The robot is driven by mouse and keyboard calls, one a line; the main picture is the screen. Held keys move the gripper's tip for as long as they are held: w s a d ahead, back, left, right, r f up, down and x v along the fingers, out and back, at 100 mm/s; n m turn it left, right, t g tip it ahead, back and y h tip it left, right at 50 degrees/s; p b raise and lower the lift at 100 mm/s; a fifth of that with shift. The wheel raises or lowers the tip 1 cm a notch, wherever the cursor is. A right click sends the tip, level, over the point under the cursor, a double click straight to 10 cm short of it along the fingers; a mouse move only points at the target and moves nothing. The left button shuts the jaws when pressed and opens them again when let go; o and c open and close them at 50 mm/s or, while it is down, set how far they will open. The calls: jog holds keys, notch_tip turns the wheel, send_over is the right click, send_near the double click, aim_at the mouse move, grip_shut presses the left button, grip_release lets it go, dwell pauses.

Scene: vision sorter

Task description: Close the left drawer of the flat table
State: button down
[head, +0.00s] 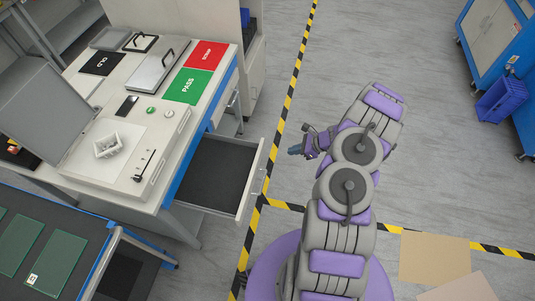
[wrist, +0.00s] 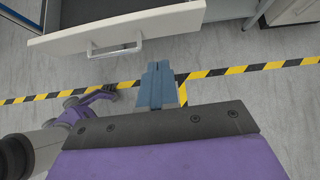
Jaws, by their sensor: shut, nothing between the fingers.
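The flat table (head: 178,150) stands at the left of the head view. Its drawer (head: 220,170) on the near side is pulled far out, its dark inside showing and looking empty. The drawer's pale front panel (wrist: 60,42) with a bar handle (wrist: 115,50) crosses the upper left of the wrist view. My gripper (head: 296,150) is to the right of the drawer front in the head view, pointing toward the table. In the wrist view its blue fingers (wrist: 157,68) are together and empty, just below the front panel in the picture and right of the handle. I see no clear contact.
On the tabletop are a green PASS mat (head: 188,87), a red mat (head: 206,54) and a white part (head: 108,145). A second drawer front (head: 226,108) is farther up the table's side. A dark bench (head: 50,235) stands lower left. Grey floor is open around my arm.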

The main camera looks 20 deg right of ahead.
jog(key=b, duration=0.3)
send_near(260, 155)
jog(key=x, duration=0.5)
jog(key=shift+a+f, duration=0.1)
jog(key=shift+f, duration=0.45)
jog(key=shift+a, duration=0.5)
jog(key=shift+w+d, duration=0.1)
jog(key=shift+d, duration=0.05)
jog(key=shift+w+a, duration=0.35)
jog(key=w+a+b, duration=0.1)
jog(key=w+a, duration=0.4)
jog(key=a, duration=0.2)
jog(key=w+a+b, duration=0.1)
jog(key=w+a, duration=0.4)
jog(key=a, duration=0.2)
jog(key=w+a+b, duration=0.1)
jog(key=w+a, duration=0.4)
jog(key=a, duration=0.2)
jog(key=shift+a, duration=0.1)
jog(key=shift+w+a+r, duration=0.15)
jog(key=shift+w+a, duration=0.05)
jog(key=shift+w, duration=0.05)
